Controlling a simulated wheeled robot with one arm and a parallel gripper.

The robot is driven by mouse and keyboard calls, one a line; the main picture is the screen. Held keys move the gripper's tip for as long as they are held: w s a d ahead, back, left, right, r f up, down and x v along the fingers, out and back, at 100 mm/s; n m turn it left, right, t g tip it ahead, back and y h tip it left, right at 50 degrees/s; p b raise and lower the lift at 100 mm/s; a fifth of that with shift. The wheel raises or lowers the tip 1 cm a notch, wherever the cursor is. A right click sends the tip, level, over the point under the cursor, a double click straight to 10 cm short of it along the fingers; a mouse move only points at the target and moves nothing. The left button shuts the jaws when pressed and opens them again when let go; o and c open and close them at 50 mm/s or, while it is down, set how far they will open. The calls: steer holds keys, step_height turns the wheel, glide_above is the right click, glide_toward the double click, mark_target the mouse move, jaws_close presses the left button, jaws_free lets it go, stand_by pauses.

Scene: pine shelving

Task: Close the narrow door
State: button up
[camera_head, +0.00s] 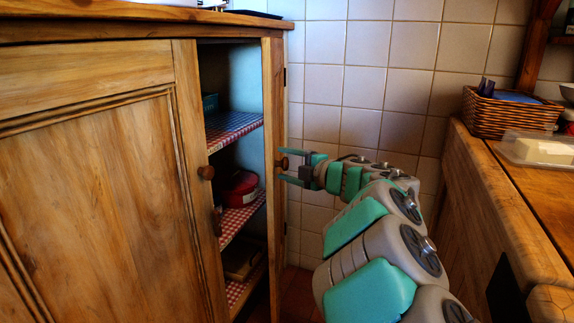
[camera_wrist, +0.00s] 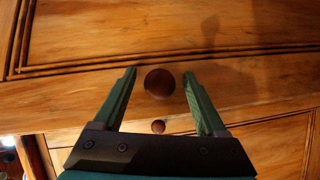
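The narrow door (camera_head: 273,170) of the pine cabinet stands open, seen nearly edge-on in the head view. Its round wooden knob (camera_head: 282,163) is on the face toward my arm. My gripper (camera_head: 282,165) points left at that face, fingers around the knob's height. In the wrist view my gripper (camera_wrist: 159,73) is open. The dark round knob (camera_wrist: 159,83) lies between its fingers with a visible gap on each side. Whether the fingertips touch the door (camera_wrist: 235,75) I cannot tell. A smaller round knob (camera_wrist: 158,127) shows nearer the gripper's base.
The wide door (camera_head: 95,180) at left is closed, with its own knob (camera_head: 206,172). Shelves with checked cloth (camera_head: 232,127) hold a red item (camera_head: 240,190). A wooden counter (camera_head: 500,200) with a wicker basket (camera_head: 510,112) stands at right. A tiled wall (camera_head: 365,75) is behind.

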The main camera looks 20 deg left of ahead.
jaws_close()
stand_by(0.4)
stand_by(0.8)
